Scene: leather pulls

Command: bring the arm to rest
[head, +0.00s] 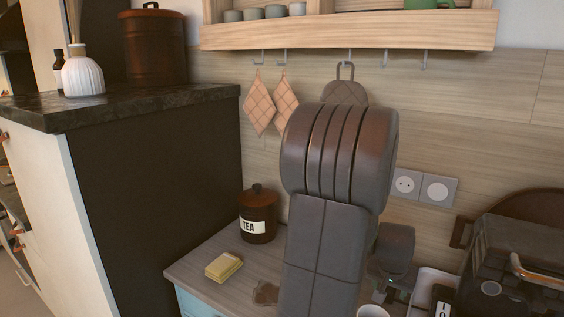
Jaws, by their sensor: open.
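My arm fills the middle of the head view, with a large dark rounded joint above a straight link. Behind the link to the right, a dark end part with a small green light shows low over the counter; it looks like my gripper (392,268). It is partly hidden by my arm, and its fingers are hard to make out. It is open, and I see nothing held in it.
A tea jar (257,214) and a yellow sponge-like block (223,267) stand on the counter (200,258) left of my arm. A dark appliance (515,270) is at right. A wooden shelf (350,30) hangs above; pot holders (262,103) hang below it. A tall cabinet (150,190) bounds the left.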

